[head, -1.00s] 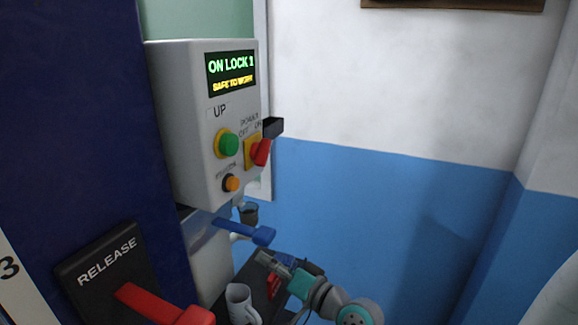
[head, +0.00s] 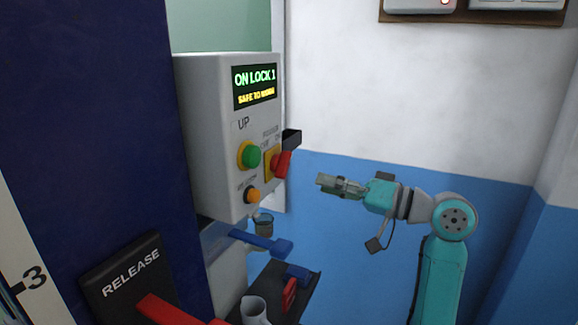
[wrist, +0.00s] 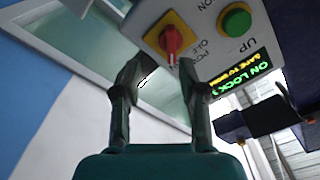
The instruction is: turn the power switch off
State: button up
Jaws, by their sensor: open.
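The power switch is a red rotary handle (head: 281,163) on a yellow plate, on the right of the grey control box (head: 205,130). The red handle also shows in the wrist view (wrist: 172,42), just beyond and between my fingertips, pointing between the ON and OFF labels' sides; its exact setting is hard to read. The display (head: 255,87) reads "ON LOCK 1" and "SAFE TO WORK". My gripper (head: 322,183) is open and empty, to the right of the switch and a little lower, apart from it. It also shows in the wrist view (wrist: 160,75).
A green UP button (head: 250,156) and an orange button (head: 252,195) sit beside the switch. A dark bracket (head: 292,138) juts out above it. The blue wall side is clear.

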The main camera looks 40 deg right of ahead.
aim_at(281, 164)
jog(key=w+a+r+n, duration=0.1)
jog(key=w+a+r, duration=0.1)
jog(key=w, duration=0.6)
jog(key=shift+w+a+r+y, duration=0.25)
jog(key=shift+w+a+y, duration=0.05)
jog(key=shift+a, duration=0.25)
grip_shut()
